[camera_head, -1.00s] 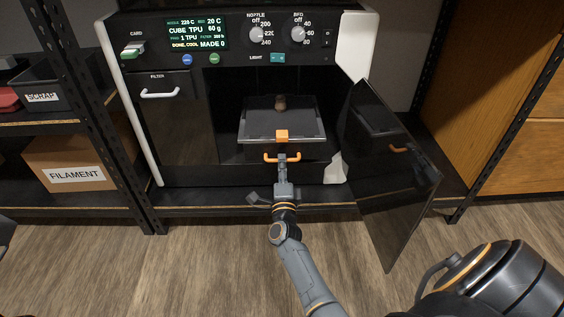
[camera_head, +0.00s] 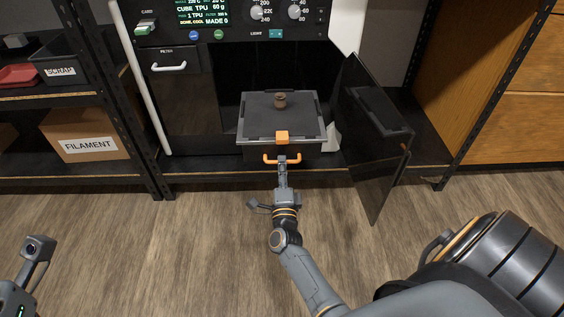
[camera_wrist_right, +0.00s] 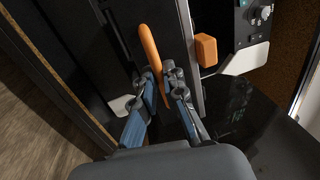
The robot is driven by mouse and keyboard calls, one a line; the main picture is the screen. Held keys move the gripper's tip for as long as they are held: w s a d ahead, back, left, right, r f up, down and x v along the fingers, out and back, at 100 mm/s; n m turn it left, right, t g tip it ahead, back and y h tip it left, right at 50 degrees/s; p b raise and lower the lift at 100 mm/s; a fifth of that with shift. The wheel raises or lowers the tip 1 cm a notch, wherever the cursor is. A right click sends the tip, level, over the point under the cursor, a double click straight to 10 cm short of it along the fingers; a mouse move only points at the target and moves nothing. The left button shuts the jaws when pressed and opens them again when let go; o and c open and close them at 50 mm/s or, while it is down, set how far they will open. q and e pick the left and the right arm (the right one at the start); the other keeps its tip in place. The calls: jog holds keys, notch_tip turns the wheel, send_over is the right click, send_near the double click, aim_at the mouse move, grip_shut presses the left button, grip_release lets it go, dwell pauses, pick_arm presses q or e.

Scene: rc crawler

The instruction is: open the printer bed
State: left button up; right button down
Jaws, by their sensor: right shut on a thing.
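The printer bed (camera_head: 256,109) is a dark grey plate in the printer's open chamber, pulled partly out toward me. A small brown object (camera_head: 280,100) stands on it, and an orange block (camera_head: 282,138) sits at its front edge. An orange handle (camera_head: 268,160) is below the bed's front. My right gripper (camera_head: 283,162) is shut on this handle. In the right wrist view the handle (camera_wrist_right: 152,58) runs between the fingers of my right gripper (camera_wrist_right: 161,80). Part of my left arm shows at the lower left, but its fingers cannot be made out.
The printer's dark glass door (camera_head: 372,140) stands open on the right. A filter panel (camera_head: 180,100) with a white handle is on the left. A shelf at left holds a filament box (camera_head: 85,135) and a scrap bin (camera_head: 62,75). The wooden floor in front is clear.

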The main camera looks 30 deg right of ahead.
jog(key=c, duration=1.4)
grip_release()
jog(key=v, duration=0.7)
jog(key=shift+s+a, duration=0.2)
jog(key=shift+s, duration=0.05)
